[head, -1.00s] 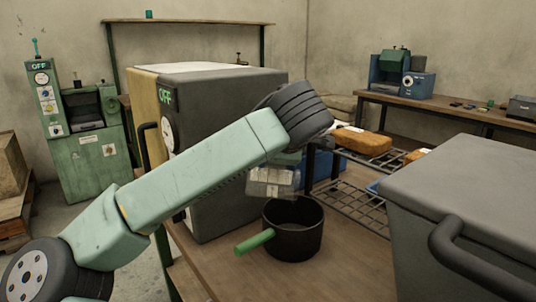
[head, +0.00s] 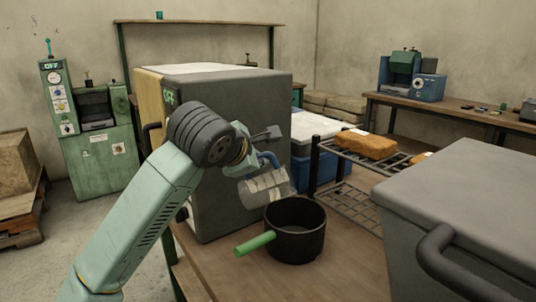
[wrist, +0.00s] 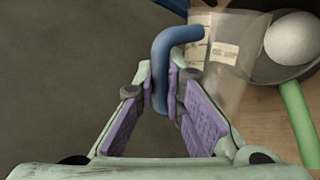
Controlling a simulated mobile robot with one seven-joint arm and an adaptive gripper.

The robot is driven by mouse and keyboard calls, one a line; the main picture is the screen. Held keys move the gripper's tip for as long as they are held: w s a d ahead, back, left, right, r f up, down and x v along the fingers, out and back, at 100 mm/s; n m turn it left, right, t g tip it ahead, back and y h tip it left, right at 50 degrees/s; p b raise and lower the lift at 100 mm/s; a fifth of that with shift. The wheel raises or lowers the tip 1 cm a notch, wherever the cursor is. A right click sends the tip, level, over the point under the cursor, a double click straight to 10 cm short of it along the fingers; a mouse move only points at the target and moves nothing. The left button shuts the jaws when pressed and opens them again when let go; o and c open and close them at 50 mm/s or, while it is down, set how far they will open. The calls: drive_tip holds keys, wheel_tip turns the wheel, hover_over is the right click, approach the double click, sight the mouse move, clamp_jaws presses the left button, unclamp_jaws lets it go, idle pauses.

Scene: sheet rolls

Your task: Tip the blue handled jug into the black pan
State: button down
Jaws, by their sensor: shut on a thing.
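The jug (head: 265,188) has a clear, pale body with light labels and a blue handle (head: 269,158). It is tilted in the air, its right end by the left rim of the black pan (head: 297,245). My gripper (wrist: 166,92) is shut on the blue handle in the wrist view. The pan sits upright on the bench, its green handle (head: 254,243) pointing left. In the wrist view the jug body (wrist: 222,58) overlaps the pan's rim, and a round white shape (wrist: 292,38) shows within that rim. The pan's floor is hidden in the head view.
A large grey machine (head: 240,120) stands close behind my gripper. A wire rack (head: 350,205) with an orange-brown block (head: 365,144) is right of the pan. A grey lidded box (head: 470,190) fills the right side. The wooden bench (head: 330,280) is bare in front of the pan.

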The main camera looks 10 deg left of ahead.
drive_tip(key=shift+s+a+r+n+h+p, duration=0.1)
drive_tip(key=shift+a+r+n+h+p, duration=0.1)
drive_tip(key=shift+a+n+h, duration=0.25)
drive_tip(key=shift+s+a+r+n+h+p, duration=0.1)
drive_tip(key=shift+a+n+h+p, duration=0.1)
drive_tip(key=shift+a+n+h, duration=0.2)
drive_tip(key=a+f+n+t+h+b, duration=0.1)
drive_tip(key=f+b, duration=0.1)
drive_tip(key=b, duration=0.1)
drive_tip(key=shift+a+n+h, duration=0.1)
drive_tip(key=shift+n+h, duration=0.25)
drive_tip(key=shift+a+f+n+t+h+b, duration=0.2)
drive_tip(key=shift+f+n+t+h+b, duration=0.25)
drive_tip(key=shift+b, duration=0.6)
drive_tip(key=shift+f+n+t+h+b, duration=0.15)
drive_tip(key=shift+n+t+h+b, duration=0.2)
drive_tip(key=shift+n+b, duration=0.35)
drive_tip(key=n+b, duration=0.1)
drive_tip(key=d+n+t+h+b, duration=0.1)
drive_tip(key=shift+f+b, duration=0.15)
drive_tip(key=shift+b, duration=0.2)
drive_tip(key=shift+n+t, duration=0.4)
drive_tip(key=shift+n, duration=0.15)
